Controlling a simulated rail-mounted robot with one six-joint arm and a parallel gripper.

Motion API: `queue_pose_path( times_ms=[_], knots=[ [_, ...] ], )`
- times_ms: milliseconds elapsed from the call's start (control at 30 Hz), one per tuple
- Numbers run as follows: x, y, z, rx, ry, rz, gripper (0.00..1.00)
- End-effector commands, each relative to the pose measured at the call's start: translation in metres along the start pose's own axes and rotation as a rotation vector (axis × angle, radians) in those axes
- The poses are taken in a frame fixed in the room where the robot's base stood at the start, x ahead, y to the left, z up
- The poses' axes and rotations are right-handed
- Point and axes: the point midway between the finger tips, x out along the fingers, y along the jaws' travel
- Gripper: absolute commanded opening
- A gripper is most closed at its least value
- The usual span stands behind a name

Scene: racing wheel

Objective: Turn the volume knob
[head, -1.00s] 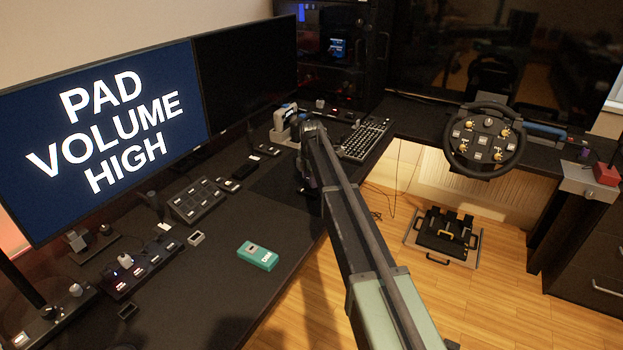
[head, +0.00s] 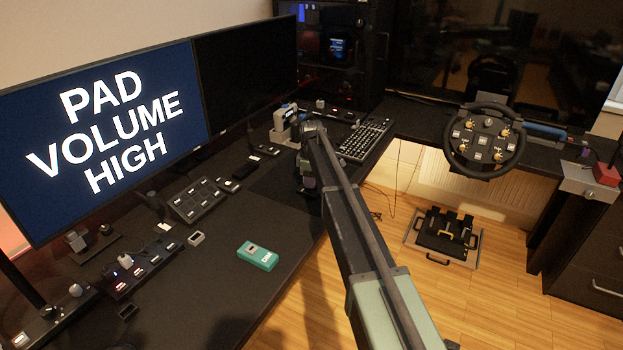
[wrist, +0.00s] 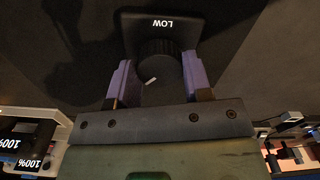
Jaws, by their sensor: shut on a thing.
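The volume knob (wrist: 158,60) is a dark ribbed round knob with a white pointer mark, on a dark base plate whose white label (wrist: 165,23) reads LOW, inverted in the wrist view. My gripper (wrist: 158,80) has its two purple fingers on either side of the knob and is shut on it. In the head view my gripper (head: 307,182) reaches down at the dark desk pad, and the knob is hidden there behind the arm. The left monitor (head: 110,135) reads PAD VOLUME HIGH.
A keyboard (head: 367,139) lies beyond my gripper. A button box (head: 200,199) and a teal box (head: 258,256) stand on the desk (head: 220,300) to the left. The steering wheel (head: 485,140) is at the right. The desk's front edge is close to my arm.

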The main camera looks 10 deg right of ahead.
Motion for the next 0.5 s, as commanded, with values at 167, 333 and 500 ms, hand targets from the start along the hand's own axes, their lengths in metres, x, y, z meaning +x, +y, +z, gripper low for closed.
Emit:
queue_pose_path(
  times_ms=[167,333,500],
  knots=[
    [0.0001,-0.0003,0.0002,0.165,0.0,-0.001,0.22],
    [0.0001,-0.0003,0.0001,0.326,0.0,-0.001,0.22],
    [0.0002,-0.0003,0.0001,0.488,0.0,-0.001,0.22]
  ],
)
